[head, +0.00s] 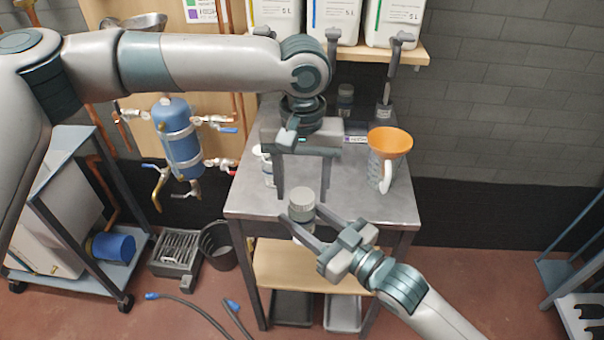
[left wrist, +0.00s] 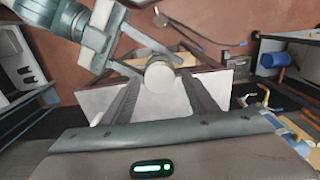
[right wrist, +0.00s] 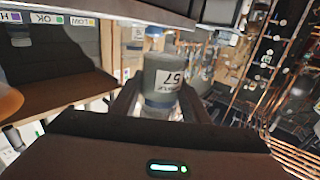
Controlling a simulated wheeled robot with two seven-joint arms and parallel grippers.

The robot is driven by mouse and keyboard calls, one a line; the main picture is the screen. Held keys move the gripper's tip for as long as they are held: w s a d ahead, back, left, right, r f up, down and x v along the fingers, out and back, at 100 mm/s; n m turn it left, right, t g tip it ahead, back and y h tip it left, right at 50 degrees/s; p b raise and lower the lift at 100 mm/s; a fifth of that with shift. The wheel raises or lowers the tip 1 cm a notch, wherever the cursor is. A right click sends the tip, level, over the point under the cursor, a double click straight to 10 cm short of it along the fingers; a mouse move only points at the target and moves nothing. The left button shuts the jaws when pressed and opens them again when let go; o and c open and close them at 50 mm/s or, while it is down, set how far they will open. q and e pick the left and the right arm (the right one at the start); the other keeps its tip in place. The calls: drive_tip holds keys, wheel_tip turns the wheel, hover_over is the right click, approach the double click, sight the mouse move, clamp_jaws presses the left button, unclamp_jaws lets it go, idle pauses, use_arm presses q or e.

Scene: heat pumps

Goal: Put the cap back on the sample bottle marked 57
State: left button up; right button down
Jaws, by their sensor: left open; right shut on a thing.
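My right gripper (head: 301,226) is shut on the sample bottle (right wrist: 162,92), whose label reads 57 in the right wrist view. The bottle is held roughly upright in front of the table. A pale grey, ribbed round cap (head: 301,203) shows at its top in the head view; from the left wrist it is a pale disc (left wrist: 160,76). Whether it is fully seated I cannot tell. My left gripper (head: 303,197) is open and points down, its fingers apart on either side above the cap. It holds nothing. The fingers partly hide the bottle's body.
The steel table (head: 385,206) carries an orange funnel in a jug (head: 388,150), a white-capped bottle (head: 267,165) at left and another bottle (head: 345,96) at the back. White canisters (head: 335,20) stand on the shelf above. The table's front edge lies just behind the held bottle.

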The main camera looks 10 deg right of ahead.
use_arm(q)
drive_tip(key=shift+f, duration=0.25)
drive_tip(key=c, duration=1.1)
